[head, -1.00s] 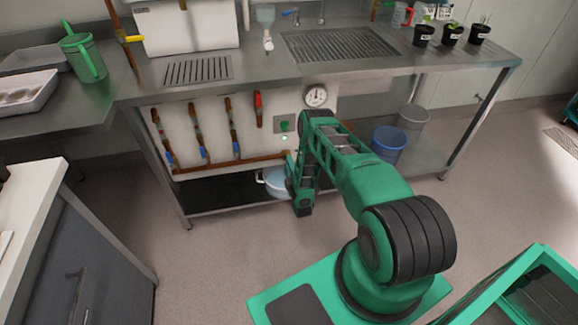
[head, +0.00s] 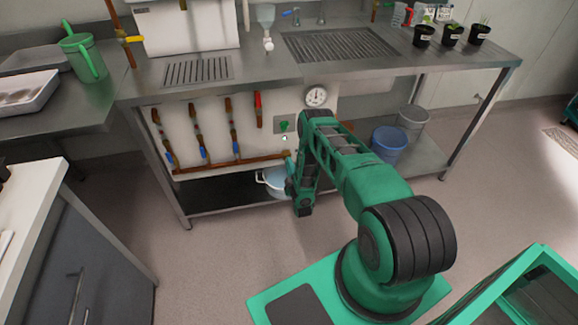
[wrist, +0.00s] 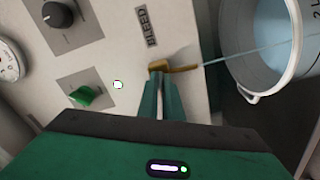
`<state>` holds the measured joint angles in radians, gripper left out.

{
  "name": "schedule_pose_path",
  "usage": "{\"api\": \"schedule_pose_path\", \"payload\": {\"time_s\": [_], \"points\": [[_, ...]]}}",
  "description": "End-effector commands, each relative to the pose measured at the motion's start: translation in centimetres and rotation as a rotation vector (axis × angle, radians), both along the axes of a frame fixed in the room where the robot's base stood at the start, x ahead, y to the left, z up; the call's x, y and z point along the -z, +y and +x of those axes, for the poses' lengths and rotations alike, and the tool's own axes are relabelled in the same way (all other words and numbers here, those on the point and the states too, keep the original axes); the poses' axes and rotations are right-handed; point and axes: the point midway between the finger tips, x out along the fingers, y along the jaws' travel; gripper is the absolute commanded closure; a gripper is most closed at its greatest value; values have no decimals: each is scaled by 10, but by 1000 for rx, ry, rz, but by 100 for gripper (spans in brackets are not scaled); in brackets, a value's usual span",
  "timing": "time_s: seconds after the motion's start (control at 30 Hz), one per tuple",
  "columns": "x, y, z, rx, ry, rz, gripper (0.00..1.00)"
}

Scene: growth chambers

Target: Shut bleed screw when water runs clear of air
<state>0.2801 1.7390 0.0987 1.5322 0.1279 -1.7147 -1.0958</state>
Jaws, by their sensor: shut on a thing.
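In the wrist view, the brass bleed screw (wrist: 158,65) sits on a pale panel beside a label (wrist: 152,27) reading "BLEED". My gripper (wrist: 160,82) is shut on the screw, with its green fingers meeting it from below in the picture. A short brass spout (wrist: 186,69) points right from the screw. A thin, pale blue water stream (wrist: 235,56) runs from it into a light blue pail (wrist: 262,75). The stream looks unbroken; I cannot make out bubbles. In the head view, my arm covers the screw, and the pail (head: 273,181) shows partly beside it under the bench.
A small whitish indicator light (wrist: 118,84), a green knob (wrist: 82,96), a black knob (wrist: 58,14) and a dial gauge (wrist: 8,60) are on the panel. Copper pipes (head: 230,160) run along the panel's left. A blue bucket (head: 388,145) stands on the shelf to the right.

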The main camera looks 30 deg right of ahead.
Motion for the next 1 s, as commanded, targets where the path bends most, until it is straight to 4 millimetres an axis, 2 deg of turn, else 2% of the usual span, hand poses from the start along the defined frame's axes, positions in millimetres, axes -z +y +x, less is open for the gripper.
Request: {"api": "schedule_pose_path", "payload": {"time_s": [1.0], "points": [[4,-1,-2,3,-248,896,100]]}}
